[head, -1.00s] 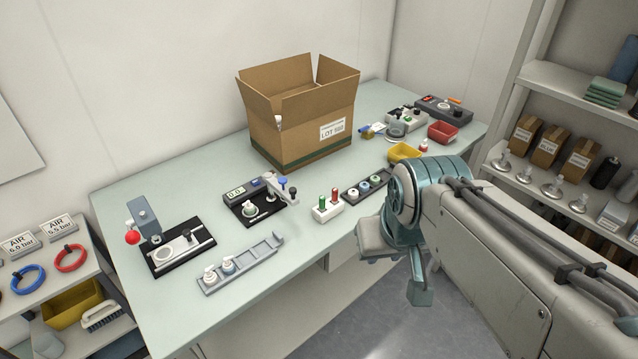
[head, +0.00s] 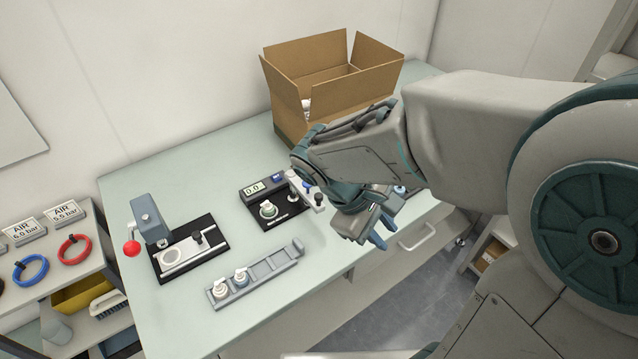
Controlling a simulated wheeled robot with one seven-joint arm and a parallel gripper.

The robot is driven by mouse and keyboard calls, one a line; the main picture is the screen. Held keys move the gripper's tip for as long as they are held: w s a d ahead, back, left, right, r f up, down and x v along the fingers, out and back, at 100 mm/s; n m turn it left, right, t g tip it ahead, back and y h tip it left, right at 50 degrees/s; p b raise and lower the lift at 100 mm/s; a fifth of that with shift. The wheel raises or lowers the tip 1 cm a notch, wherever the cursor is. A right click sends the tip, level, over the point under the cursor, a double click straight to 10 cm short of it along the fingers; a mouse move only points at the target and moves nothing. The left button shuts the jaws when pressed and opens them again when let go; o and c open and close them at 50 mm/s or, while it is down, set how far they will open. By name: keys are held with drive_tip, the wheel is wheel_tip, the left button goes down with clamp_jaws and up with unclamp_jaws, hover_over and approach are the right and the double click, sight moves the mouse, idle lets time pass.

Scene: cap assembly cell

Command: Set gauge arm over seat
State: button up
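The gauge (head: 256,213) is a black base with a small display reading 0.0, on the bench left of my gripper.
A grey rail (head: 275,269) with two white-topped parts lies in front of the gauge. A press fixture (head: 165,240) with a red ball handle stands to the left. An open cardboard box (head: 290,100) stands behind my arm. My arm hides the bench's right side.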

drive_tip(key=w+a+f+n+t+h+b, duration=0.1)
drive_tip(key=w+a+f+n+t+h, duration=0.4)
drive_tip(key=a+n, duration=0.35)
drive_tip(key=n+t+b, duration=0.1)
drive_tip(key=n+t, duration=0.8)
approach(319, 197)
drive_tip(key=shift+h, duration=0.4)
drive_tip(key=p+x, duration=0.1)
drive_tip(key=x, duration=0.2)
drive_tip(key=p+x, duration=0.1)
drive_tip(key=x, duration=0.3)
drive_tip(key=f+p+x, duration=0.1)
drive_tip(key=x, duration=0.2)
drive_tip(key=shift+w+a+f, duration=0.1)
drive_tip(key=shift+w+a, duration=0.05)
drive_tip(key=shift+w, duration=0.25)
clamp_jaws()
